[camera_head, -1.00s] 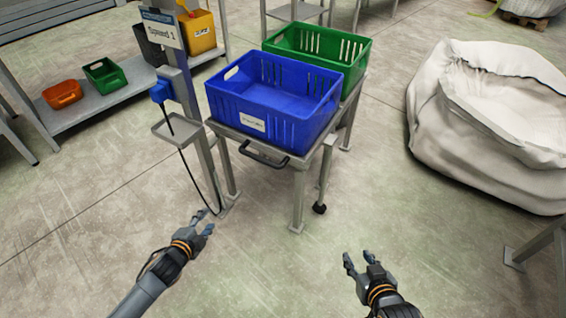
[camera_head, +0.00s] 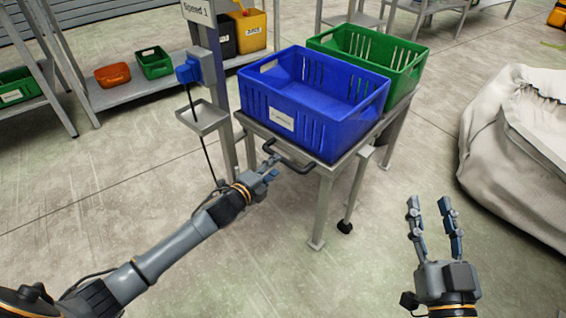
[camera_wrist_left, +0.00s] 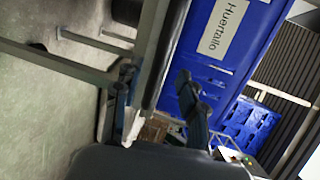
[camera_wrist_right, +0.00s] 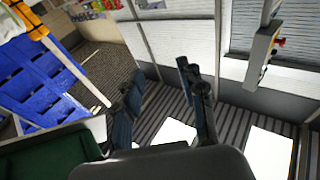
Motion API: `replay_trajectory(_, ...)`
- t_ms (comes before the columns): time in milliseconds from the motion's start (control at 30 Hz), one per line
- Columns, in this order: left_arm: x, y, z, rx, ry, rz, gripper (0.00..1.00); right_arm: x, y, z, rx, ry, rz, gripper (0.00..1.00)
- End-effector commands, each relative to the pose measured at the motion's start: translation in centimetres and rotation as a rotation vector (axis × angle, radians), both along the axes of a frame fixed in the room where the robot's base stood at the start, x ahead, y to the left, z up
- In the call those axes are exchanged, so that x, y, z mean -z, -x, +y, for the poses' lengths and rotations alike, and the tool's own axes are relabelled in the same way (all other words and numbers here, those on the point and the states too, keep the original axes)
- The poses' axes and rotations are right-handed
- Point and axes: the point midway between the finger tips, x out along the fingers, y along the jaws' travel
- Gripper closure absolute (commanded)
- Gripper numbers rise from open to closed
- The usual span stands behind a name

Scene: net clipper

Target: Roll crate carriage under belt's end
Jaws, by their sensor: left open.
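The crate carriage (camera_head: 321,212) is a grey metal frame with legs, a caster at the front right and a dark handle (camera_head: 291,159) on its front edge. A blue crate (camera_head: 310,104) and a green crate (camera_head: 375,55) stand upright on it. My left gripper (camera_head: 270,166) is open at the left part of the handle. In the left wrist view its fingers (camera_wrist_left: 158,98) lie on either side of a dark bar; contact is unclear. My right gripper (camera_head: 430,204) is open and empty, apart from the carriage at lower right. The belt's end is not recognisable in these views.
A post with a "Speed 1" sign (camera_head: 198,11), a blue box (camera_head: 188,72) and a small tray (camera_head: 202,117) stands close left of the carriage. A low shelf (camera_head: 130,92) holds bins behind it. A large white sack (camera_head: 515,150) lies right. Floor in front is clear.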

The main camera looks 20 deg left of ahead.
Motion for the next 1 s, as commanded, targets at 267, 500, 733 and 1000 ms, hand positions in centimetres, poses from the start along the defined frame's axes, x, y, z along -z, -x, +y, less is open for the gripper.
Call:
replay_trajectory(267,0.9,-3.6,-1.0,-0.001,0.001,-0.001,0.59,-4.8,1.7,0.3,-0.018,-0.08,-0.29,0.6)
replay_trajectory(500,1.2,-5.1,-1.4,0.0,0.0,0.0,0.59,-7.0,3.1,0.2,-0.025,-0.12,-0.428,0.6)
replay_trajectory(733,1.1,-5.3,-1.5,0.0,0.001,0.0,0.59,-7.5,3.4,0.2,-0.026,-0.127,-0.453,0.6)
replay_trajectory(1000,1.1,-5.3,-1.4,0.0,0.001,0.001,0.87,-7.4,3.4,0.2,-0.025,-0.126,-0.452,0.6)
